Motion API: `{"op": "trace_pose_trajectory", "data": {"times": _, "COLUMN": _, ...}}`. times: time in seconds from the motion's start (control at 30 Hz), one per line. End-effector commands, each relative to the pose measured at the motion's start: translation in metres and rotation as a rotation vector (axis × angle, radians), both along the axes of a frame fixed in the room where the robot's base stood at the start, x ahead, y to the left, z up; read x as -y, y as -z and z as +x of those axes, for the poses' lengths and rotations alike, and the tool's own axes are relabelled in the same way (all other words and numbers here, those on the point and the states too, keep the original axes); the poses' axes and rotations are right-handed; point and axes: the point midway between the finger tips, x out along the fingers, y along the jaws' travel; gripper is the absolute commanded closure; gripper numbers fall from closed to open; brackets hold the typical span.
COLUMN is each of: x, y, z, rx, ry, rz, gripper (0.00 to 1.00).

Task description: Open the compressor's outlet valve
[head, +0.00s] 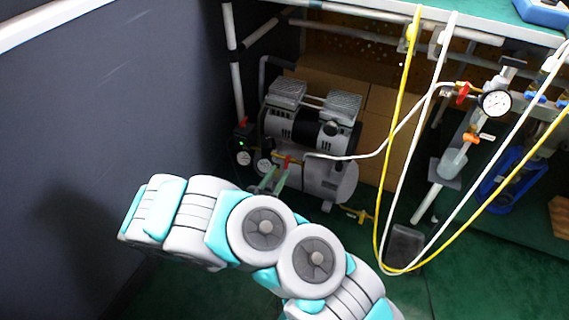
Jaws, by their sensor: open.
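The compressor (308,128), grey and black with two ribbed heads and a pale tank, stands on the green floor under the bench. A small red valve handle (287,160) with brass fittings sits at its front left, near where the white hose joins. My gripper (273,180) is just below and left of this handle, with its thin fingers pointing up toward it. I cannot tell whether the fingers touch the handle. The gripper is open, and no object shows in it. My arm hides the floor in front of the compressor and part of the tank's lower left.
Two gauges (264,163) and a black-red switch (243,133) sit left of the handle. White (405,190) and yellow (390,150) hoses hang in loops at the right. Another red valve (463,93) and a gauge (495,103) are at right. A dark wall (90,110) stands left.

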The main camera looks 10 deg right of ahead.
Motion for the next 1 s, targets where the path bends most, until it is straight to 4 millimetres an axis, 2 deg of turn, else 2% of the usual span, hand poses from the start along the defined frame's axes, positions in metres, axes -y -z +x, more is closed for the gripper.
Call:
{"op": "trace_pose_trajectory", "data": {"times": 0.2, "x": 0.02, "y": -0.001, "z": 0.025, "rx": 0.003, "ry": 0.005, "rz": -0.001, "gripper": 0.57}}
{"op": "trace_pose_trajectory", "data": {"times": 0.4, "x": 0.03, "y": -0.001, "z": 0.04, "rx": 0.003, "ry": 0.003, "rz": 0.0, "gripper": 0.57}}
{"op": "trace_pose_trajectory", "data": {"times": 0.77, "x": 0.032, "y": -0.001, "z": 0.044, "rx": 0.001, "ry": 0.0, "rz": 0.0, "gripper": 0.57}}
{"op": "trace_pose_trajectory", "data": {"times": 0.8, "x": 0.032, "y": -0.001, "z": 0.044, "rx": 0.001, "ry": 0.0, "rz": 0.0, "gripper": 0.59}}
{"op": "trace_pose_trajectory", "data": {"times": 1.0, "x": 0.032, "y": -0.001, "z": 0.044, "rx": 0.002, "ry": 0.001, "rz": 0.0, "gripper": 0.81}}
